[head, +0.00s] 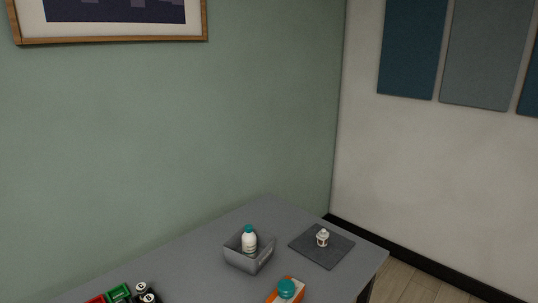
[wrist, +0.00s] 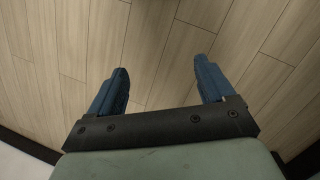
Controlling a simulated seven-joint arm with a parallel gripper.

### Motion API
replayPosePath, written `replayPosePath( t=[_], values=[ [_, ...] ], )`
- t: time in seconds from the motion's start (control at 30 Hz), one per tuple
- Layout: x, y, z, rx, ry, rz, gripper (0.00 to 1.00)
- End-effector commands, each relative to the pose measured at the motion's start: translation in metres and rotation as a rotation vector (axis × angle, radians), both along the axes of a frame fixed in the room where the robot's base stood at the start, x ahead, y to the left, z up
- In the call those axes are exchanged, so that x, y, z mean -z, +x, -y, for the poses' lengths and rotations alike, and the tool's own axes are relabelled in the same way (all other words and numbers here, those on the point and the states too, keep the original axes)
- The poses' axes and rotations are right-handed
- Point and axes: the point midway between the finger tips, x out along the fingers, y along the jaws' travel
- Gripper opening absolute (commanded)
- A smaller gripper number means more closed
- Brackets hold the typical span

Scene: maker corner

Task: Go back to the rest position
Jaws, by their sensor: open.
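My gripper (wrist: 160,75) shows in the wrist view with its two blue fingers spread apart. Nothing is between them, only wooden floor behind. The head view does not show my gripper. In the head view, a white bottle with a teal cap (head: 249,241) stands in a grey open bin (head: 238,258) on the grey table (head: 205,263). A small white lantern-like item (head: 322,238) stands on a dark grey mat (head: 313,252) to the right of the bin.
An orange and white container with a teal top (head: 287,291) is at the table's front. Green and red bins (head: 119,293) and dark bottles (head: 146,291) sit at the lower left, cut off by the frame. Walls stand behind the table; wooden floor (head: 405,283) lies at right.

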Motion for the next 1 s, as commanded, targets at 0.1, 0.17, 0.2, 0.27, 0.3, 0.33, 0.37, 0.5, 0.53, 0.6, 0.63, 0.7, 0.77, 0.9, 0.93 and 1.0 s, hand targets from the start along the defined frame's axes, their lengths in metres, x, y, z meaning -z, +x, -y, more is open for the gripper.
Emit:
replayPosePath(
  t=[0.1, 0.17, 0.2, 0.27, 0.3, 0.33, 0.37, 0.5, 0.53, 0.6, 0.63, 0.7, 0.77, 0.9, 0.93, 1.0],
  values=[
    [0.016, -0.040, -0.032, -0.067, 0.045, -0.078, 0.82],
    [0.023, -0.059, -0.045, -0.097, 0.066, -0.114, 0.82],
    [0.028, -0.072, -0.053, -0.117, 0.080, -0.138, 0.82],
    [0.033, -0.092, -0.065, -0.148, 0.100, -0.175, 0.82],
    [0.036, -0.104, -0.071, -0.164, 0.113, -0.197, 0.82],
    [0.038, -0.113, -0.076, -0.178, 0.122, -0.213, 0.82],
    [0.040, -0.121, -0.080, -0.191, 0.129, -0.229, 0.82],
    [0.045, -0.153, -0.094, -0.234, 0.160, -0.286, 0.82],
    [0.046, -0.157, -0.096, -0.241, 0.164, -0.294, 0.82],
    [0.047, -0.166, -0.100, -0.253, 0.172, -0.312, 0.82],
    [0.047, -0.166, -0.100, -0.253, 0.172, -0.312, 0.82],
    [0.047, -0.166, -0.100, -0.253, 0.172, -0.312, 0.82],
    [0.047, -0.166, -0.100, -0.253, 0.172, -0.312, 0.82],
    [0.047, -0.166, -0.100, -0.253, 0.172, -0.312, 0.82],
    [0.047, -0.166, -0.100, -0.253, 0.172, -0.312, 0.82],
    [0.047, -0.166, -0.100, -0.253, 0.172, -0.312, 0.82]
  ],
)
